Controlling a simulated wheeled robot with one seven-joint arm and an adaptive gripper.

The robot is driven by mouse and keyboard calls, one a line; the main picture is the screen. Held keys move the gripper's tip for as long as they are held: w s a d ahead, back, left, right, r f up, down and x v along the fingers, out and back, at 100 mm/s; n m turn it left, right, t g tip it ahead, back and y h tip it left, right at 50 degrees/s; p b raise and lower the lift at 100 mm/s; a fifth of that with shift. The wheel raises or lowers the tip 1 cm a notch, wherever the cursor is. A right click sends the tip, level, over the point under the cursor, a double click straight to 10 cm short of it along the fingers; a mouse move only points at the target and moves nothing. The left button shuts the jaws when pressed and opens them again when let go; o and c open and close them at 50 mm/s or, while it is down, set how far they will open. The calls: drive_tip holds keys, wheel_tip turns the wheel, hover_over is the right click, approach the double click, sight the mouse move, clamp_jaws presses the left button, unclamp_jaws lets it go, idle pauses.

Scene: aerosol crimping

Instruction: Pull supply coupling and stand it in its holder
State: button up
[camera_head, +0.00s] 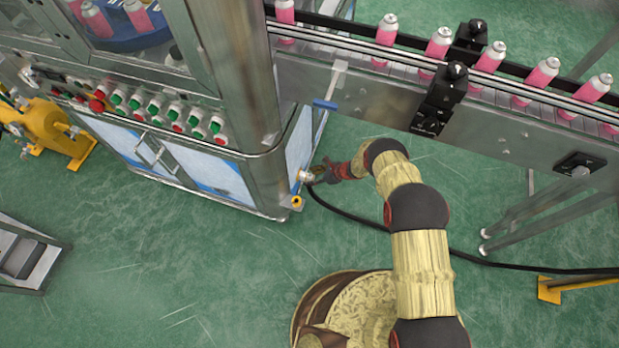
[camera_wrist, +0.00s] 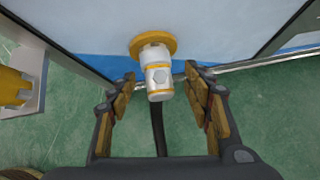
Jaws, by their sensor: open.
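The supply coupling is a white, stubby fitting with yellow bands. In the wrist view the coupling (camera_wrist: 158,82) sits against a yellow flange (camera_wrist: 153,43) on the machine's side panel, with a black hose (camera_wrist: 158,132) running down behind it. In the head view the coupling (camera_head: 306,176) shows small at the cabinet's lower right side. My gripper (camera_wrist: 160,76) is open, with one finger on each side of the coupling and gaps between. It also shows in the head view (camera_head: 322,172), close to the coupling. I cannot make out the holder for certain; a small yellow ring (camera_head: 296,202) sits below the coupling.
The machine cabinet (camera_head: 215,180) stands left of my arm. A conveyor (camera_head: 400,90) with pink cans crosses above, with metal legs (camera_head: 545,215) at right. Green floor (camera_head: 190,260) is open in front.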

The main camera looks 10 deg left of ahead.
drive_tip(key=shift+o, duration=1.1)
drive_tip(key=shift+d+r, duration=0.3)
drive_tip(key=shift+v, duration=1.15)
approach(312, 176)
drive_tip(key=shift+s+d+f, duration=0.5)
drive_tip(key=shift+d+f, duration=2.1)
drive_tip(key=shift+d, duration=0.95)
drive_tip(key=shift+c, duration=0.6)
